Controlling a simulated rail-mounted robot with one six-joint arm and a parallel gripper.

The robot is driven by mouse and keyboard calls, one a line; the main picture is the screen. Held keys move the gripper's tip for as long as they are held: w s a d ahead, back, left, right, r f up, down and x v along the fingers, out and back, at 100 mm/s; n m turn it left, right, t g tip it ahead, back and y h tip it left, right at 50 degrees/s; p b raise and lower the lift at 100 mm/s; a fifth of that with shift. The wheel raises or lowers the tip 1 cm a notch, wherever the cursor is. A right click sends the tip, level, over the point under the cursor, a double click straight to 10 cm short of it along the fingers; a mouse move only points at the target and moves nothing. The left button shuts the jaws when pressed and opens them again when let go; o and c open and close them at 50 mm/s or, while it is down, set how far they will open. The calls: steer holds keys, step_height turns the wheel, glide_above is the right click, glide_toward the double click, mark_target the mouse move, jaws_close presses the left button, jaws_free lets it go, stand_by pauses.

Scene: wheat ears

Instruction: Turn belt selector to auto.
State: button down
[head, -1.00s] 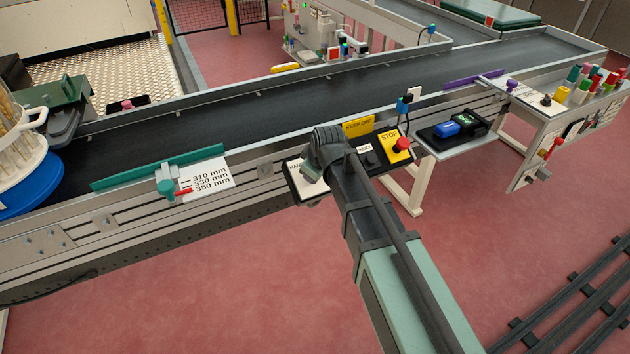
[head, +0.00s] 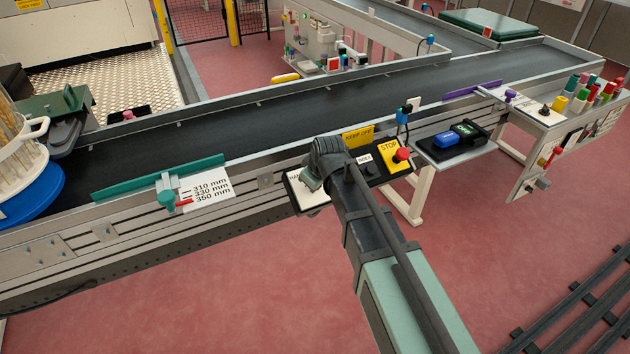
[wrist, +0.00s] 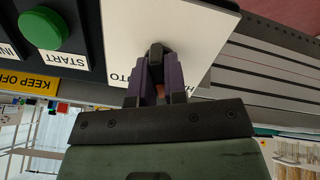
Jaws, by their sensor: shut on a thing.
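The belt selector is a small black knob (wrist: 156,47) on a white plate (wrist: 192,28) in the wrist view. My gripper (wrist: 157,66) is shut on the knob, one purple-grey finger on each side. The letters "UTO" show left of the fingers, and part of another label shows to their right; my fingers cover the rest. The knob's pointing direction is hard to tell. In the head view the white plate (head: 316,197) sits at the left end of the black control panel, and my arm hides the knob.
A green START button (wrist: 44,29) is beside the plate in the wrist view. In the head view a red stop button (head: 402,154) and a KEEP OFF sign (head: 358,137) are close to my arm. The conveyor belt (head: 250,126) runs behind the panel.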

steer(key=m, duration=1)
steer(key=shift+y, duration=0.3)
steer(key=shift+m, duration=0.3)
steer(key=c, duration=1.2)
jaws_free()
steer(key=shift+o, duration=0.2)
